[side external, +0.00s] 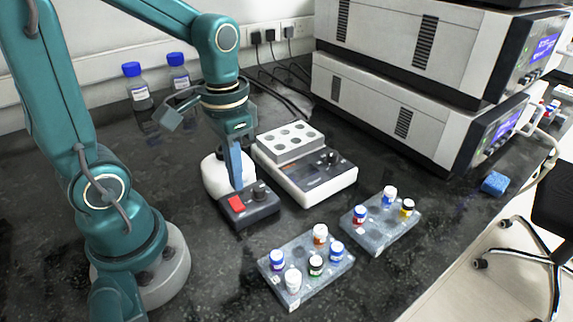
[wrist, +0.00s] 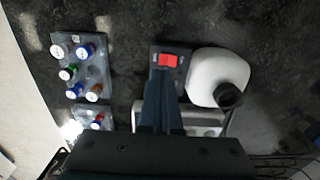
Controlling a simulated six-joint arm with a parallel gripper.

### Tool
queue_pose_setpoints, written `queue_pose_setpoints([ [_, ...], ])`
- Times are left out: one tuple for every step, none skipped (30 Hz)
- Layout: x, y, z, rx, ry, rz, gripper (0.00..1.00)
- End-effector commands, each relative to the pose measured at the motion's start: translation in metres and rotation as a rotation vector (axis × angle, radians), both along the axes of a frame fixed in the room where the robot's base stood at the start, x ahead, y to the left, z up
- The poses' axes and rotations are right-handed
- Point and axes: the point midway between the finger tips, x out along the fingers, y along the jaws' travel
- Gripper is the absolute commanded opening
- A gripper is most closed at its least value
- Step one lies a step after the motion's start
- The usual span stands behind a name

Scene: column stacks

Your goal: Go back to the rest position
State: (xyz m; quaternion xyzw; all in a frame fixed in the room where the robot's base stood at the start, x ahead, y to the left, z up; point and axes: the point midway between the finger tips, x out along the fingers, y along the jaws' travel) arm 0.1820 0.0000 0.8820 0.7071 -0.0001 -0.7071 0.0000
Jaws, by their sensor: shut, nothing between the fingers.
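My gripper (side external: 238,186) points straight down in the side view, its blue fingers together and empty. The tips are at or just above a small black box (side external: 262,212) with a red rocker switch (side external: 236,203) and a dark knob. In the wrist view the shut fingers (wrist: 164,84) end right beside the red switch (wrist: 168,61). I cannot tell whether they touch the box or the switch.
Two vial racks (side external: 330,273) (side external: 372,237) hold several capped vials. Blue-capped bottles (side external: 139,96) stand behind; stacked instruments (side external: 400,105) fill the back right.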

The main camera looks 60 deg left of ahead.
Motion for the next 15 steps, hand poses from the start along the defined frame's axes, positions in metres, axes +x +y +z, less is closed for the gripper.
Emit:
queue_pose_setpoints([
  [0.000, -0.001, 0.000, 0.000, -0.002, -0.004, 0.00],
  [0.001, -0.001, 0.002, 0.002, -0.009, -0.008, 0.00],
  [0.002, -0.002, 0.004, 0.005, -0.024, -0.015, 0.00],
  [0.002, -0.004, 0.007, 0.008, -0.038, -0.022, 0.00],
  [0.003, -0.005, 0.010, 0.012, -0.057, -0.031, 0.00],
  [0.003, -0.008, 0.016, 0.018, -0.087, -0.045, 0.00],
  [0.003, -0.010, 0.020, 0.022, -0.113, -0.056, 0.00],
  [0.003, -0.012, 0.025, 0.027, -0.141, -0.064, 0.00],
  [0.001, -0.016, 0.032, 0.032, -0.181, -0.074, 0.00],
  [0.000, -0.019, 0.037, 0.035, -0.213, -0.079, 0.00],
  [-0.002, -0.021, 0.041, 0.037, -0.244, -0.084, 0.00],
  [-0.004, -0.025, 0.047, 0.038, -0.284, -0.087, 0.00],
  [-0.006, -0.027, 0.050, 0.038, -0.312, -0.089, 0.00],
  [-0.008, -0.030, 0.054, 0.038, -0.340, -0.089, 0.00],
  [-0.010, -0.032, 0.058, 0.035, -0.375, -0.087, 0.00],
])
